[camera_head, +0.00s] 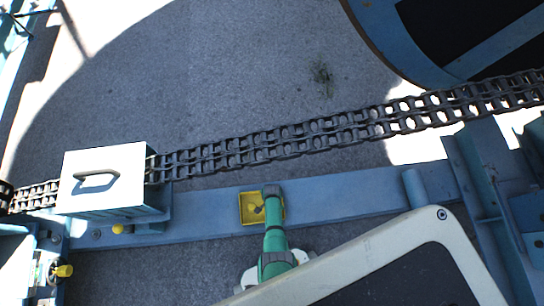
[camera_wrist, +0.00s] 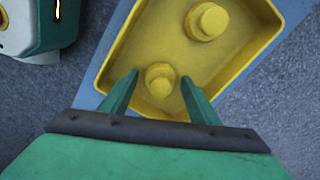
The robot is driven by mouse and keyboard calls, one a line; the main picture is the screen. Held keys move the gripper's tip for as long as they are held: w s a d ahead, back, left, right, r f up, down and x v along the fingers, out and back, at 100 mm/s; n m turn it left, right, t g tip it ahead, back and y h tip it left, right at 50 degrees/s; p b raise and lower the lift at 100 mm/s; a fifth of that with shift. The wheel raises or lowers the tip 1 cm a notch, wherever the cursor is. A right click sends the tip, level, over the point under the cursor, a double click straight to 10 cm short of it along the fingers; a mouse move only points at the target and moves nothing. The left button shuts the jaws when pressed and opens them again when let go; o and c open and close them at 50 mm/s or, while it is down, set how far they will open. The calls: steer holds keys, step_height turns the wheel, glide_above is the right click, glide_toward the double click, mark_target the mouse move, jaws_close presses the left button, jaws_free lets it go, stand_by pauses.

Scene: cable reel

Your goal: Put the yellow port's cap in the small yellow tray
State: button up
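The small yellow tray (camera_head: 247,194) sits on the blue beam, right of the white-topped box; it fills the top of the wrist view (camera_wrist: 125,55). Inside it are two round yellow pieces: a stepped, cap-like one (camera_wrist: 207,20) toward the far end and a smaller one (camera_wrist: 160,80) near the close wall. I cannot tell which is the yellow port's cap. My gripper (camera_wrist: 160,88) is over the tray, its green fingers apart on either side of the smaller piece, with gaps showing. In the head view my gripper (camera_head: 266,200) partly covers the tray.
A heavy chain (camera_head: 290,142) runs across behind the tray. The white-topped box (camera_head: 105,175) with a handle stands left, with a yellow knob (camera_head: 118,229) below it. A yellow fitting (camera_head: 63,271) is at lower left. Blue posts (camera_head: 480,180) stand right.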

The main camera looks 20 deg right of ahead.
steer(key=s+a+r+n+t, duration=0.3)
steer(key=s+r+n+t, duration=0.1)
steer(key=r, duration=1.5)
steer(key=s+a+r+n+t, duration=0.4)
steer(key=s+r+n+t, duration=0.1)
steer(key=r, duration=1.5)
steer(key=s+a+r+n+t, duration=0.4)
steer(key=r+n+t, duration=0.2)
steer(key=r, duration=1.3)
steer(key=shift+s+r+n, duration=0.15)
steer(key=shift+r+n, duration=0.1)
steer(key=shift+n, duration=0.15)
steer(key=shift+a, duration=0.1)
steer(key=shift+c, duration=0.4)
steer(key=c, duration=0.5)
steer(key=shift+c, duration=0.3)
